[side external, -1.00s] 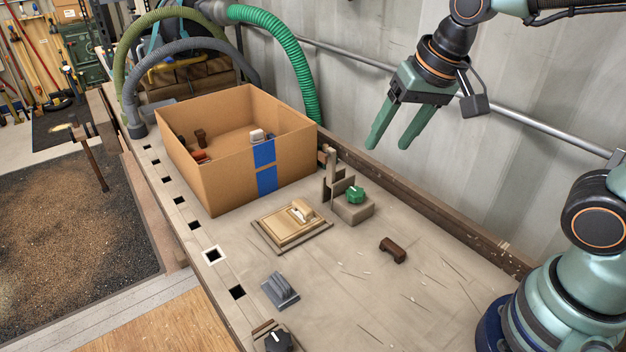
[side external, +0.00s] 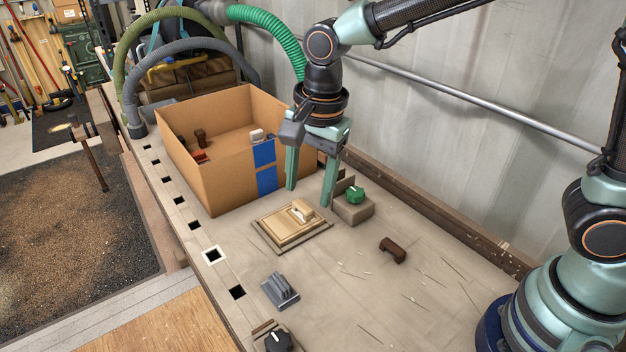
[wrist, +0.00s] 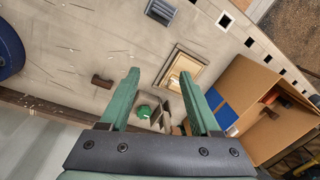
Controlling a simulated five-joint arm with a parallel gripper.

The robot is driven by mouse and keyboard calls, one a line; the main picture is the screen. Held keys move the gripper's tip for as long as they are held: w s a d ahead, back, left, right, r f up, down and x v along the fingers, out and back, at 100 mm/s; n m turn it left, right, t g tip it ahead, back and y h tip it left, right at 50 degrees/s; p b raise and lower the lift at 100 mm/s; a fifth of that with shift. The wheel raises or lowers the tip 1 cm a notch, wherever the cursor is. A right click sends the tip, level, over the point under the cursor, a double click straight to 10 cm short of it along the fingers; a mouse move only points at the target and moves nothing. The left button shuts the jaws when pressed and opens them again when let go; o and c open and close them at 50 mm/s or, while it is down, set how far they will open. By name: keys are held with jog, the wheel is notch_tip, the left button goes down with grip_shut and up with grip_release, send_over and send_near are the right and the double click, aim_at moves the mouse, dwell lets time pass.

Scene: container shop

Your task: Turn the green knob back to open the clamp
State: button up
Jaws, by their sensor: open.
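The green knob (side external: 356,194) sits on a small grey-brown block, the clamp (side external: 353,210), near the back edge of the bench. Part of the clamp is hidden behind a finger in the side view. My gripper (side external: 308,197) is open, empty and pointing down above the bench, just left of the knob, between it and the cardboard box. In the wrist view the knob (wrist: 144,111) shows between the two spread fingers of my gripper (wrist: 160,85), closer to the left one. I see no contact with the knob.
An open cardboard box (side external: 200,183) with several small items stands close to my gripper's left. A wooden plate with a light handle (side external: 291,224), a brown piece (side external: 392,250), a grey ridged block (side external: 280,290) and a black knob (side external: 278,341) are on the bench. The front right is mostly clear.

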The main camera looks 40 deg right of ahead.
jog(key=a+f+m+g, duration=0.1)
jog(key=a+f+m, duration=0.3)
jog(key=a+f, duration=0.2)
jog(key=shift+s+a+m+h, duration=0.3)
jog(key=shift+s+a+m, duration=0.1)
jog(key=shift+a, duration=0.35)
jog(key=shift+d, duration=0.1)
jog(key=s+d+r+n+t, duration=0.2)
jog(key=d+r+n, duration=0.4)
jog(key=d+n, duration=0.3)
jog(key=s+d+r+n+t, duration=0.3)
jog(key=d+n, duration=0.6)
jog(key=d, duration=0.7)
jog(key=v, duration=0.3)
jog(key=shift+s+r, duration=0.3)
